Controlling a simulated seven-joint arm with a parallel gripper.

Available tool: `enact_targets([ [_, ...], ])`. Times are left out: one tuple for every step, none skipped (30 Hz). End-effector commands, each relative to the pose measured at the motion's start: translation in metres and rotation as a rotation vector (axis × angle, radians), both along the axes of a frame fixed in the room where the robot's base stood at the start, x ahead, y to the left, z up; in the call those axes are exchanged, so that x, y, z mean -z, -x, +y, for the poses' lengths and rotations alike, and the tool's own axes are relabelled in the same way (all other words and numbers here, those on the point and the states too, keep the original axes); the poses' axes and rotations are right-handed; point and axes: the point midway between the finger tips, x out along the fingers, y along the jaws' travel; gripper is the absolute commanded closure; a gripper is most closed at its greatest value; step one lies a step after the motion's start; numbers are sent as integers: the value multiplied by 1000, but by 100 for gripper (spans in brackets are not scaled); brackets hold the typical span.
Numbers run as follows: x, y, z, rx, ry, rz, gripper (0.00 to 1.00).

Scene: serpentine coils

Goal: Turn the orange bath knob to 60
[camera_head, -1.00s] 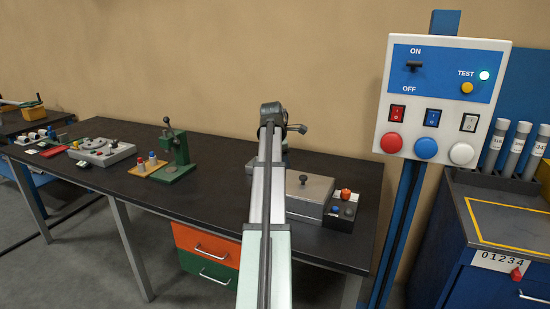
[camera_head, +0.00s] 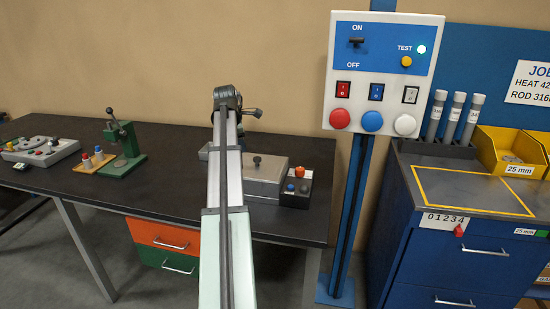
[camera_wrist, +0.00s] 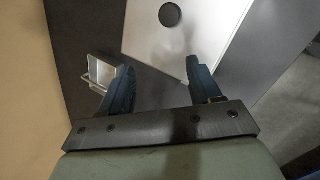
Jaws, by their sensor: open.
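The small orange knob (camera_head: 299,172) sits on top of a dark control box (camera_head: 297,198) at the right end of the grey bath (camera_head: 266,188). Its dial marks are too small to read. The bath has a lid with a round black knob (camera_head: 257,160); that lid knob also shows in the wrist view (camera_wrist: 170,14). My gripper (camera_wrist: 160,75) is open and empty, its two dark blue fingers apart above the bench and the lid's edge. The orange knob is not in the wrist view. In the head view my arm hides the gripper's fingers and part of the bath.
A blue button (camera_head: 290,187) is on the control box. A small metal piece with a handle (camera_wrist: 101,73) lies left of the fingers. A green press (camera_head: 124,145) stands further left on the black bench (camera_head: 180,180). A switch panel (camera_head: 384,75) rises behind the bench's right end.

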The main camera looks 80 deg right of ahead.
Motion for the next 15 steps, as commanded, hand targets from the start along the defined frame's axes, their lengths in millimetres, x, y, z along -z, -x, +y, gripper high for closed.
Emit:
enact_targets([
  [0, 20, -6, 26, -1, 0, 37],
  [0, 30, -10, 40, -1, 0, 37],
  [0, 42, -14, 55, 0, 1, 37],
  [0, 51, -16, 67, -1, 0, 37],
  [0, 58, -19, 77, 0, 2, 37],
  [0, 70, -22, 92, 0, 2, 37],
  [0, 77, -24, 101, 0, 5, 37],
  [-1, 84, -26, 111, 1, 7, 37],
  [-1, 95, -29, 125, 1, 10, 37],
  [-1, 102, -31, 134, 0, 13, 37],
  [-1, 109, -32, 144, -1, 16, 37],
  [-1, 118, -34, 156, -3, 21, 37],
  [-2, 126, -36, 162, -5, 27, 37],
  [-2, 133, -37, 169, -7, 33, 37],
  [-2, 143, -38, 167, -13, 50, 37],
])
